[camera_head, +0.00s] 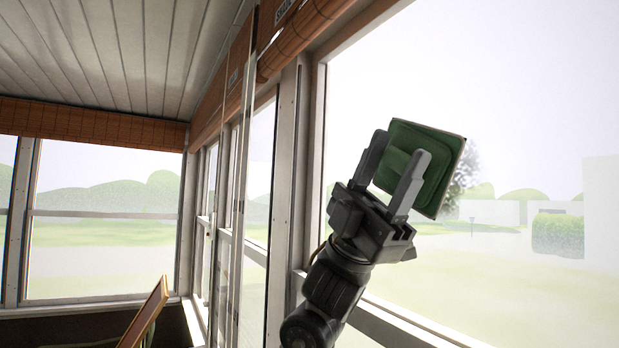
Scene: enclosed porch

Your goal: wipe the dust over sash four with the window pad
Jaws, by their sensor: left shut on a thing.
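My left gripper (401,150) is shut on the window pad (428,148), a green square block with a pale edge along its far face. The pad is tilted and held up in front of the large window pane (540,90) on the right. I cannot tell whether the pad touches the glass. A grey speckled patch (465,170) shows just right of the pad, partly hidden by it; it may be dust on the pane or a tree outside. A label (285,10) above is cut by the top edge, and its number is not readable. My right gripper is out of view.
Rolled wooden blinds (300,40) hang along the window tops. A window post (287,160) stands left of my arm, with more windows beyond it. A wooden chair back (146,312) is at the lower left. The sill (410,325) runs below the pane.

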